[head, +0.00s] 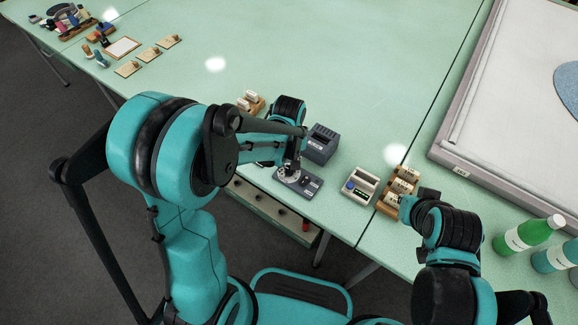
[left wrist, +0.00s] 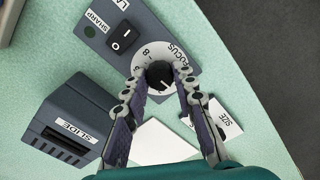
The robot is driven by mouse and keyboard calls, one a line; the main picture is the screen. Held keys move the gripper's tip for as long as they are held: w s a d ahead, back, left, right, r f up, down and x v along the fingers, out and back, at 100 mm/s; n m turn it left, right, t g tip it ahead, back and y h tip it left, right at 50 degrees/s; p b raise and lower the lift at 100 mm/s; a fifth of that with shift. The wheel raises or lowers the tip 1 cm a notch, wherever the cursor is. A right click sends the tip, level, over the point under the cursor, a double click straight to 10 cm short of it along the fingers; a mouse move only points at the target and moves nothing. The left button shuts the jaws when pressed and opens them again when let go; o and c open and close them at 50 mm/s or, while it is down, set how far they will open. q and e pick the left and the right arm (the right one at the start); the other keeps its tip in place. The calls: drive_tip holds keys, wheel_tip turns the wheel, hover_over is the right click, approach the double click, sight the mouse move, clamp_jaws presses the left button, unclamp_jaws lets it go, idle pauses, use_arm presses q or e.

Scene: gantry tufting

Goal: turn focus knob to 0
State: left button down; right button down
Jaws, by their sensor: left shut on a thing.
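The focus knob (left wrist: 159,74) is a black knob on a white dial (left wrist: 146,57) lettered FOCUS, with an 8 legible. A light mark shows on the knob; which number it points to I cannot tell. My left gripper (left wrist: 160,80) is shut on the knob, a finger on each side. In the head view my left gripper (head: 291,168) is over the panel (head: 311,187). My right gripper (head: 408,207) is by the wooden racks, its fingers unclear.
A grey box lettered SLIDE (left wrist: 62,132) is beside the panel, also in the head view (head: 321,145). A white device (head: 359,185), wooden racks (head: 390,203) and bottles (head: 530,234) stand to the right. The table's middle (head: 330,60) is clear.

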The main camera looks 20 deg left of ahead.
use_arm(q)
drive_tip(key=shift+n, duration=0.6)
drive_tip(key=c, duration=1.2)
unclamp_jaws()
wheel_tip(320, 180, up, 12)
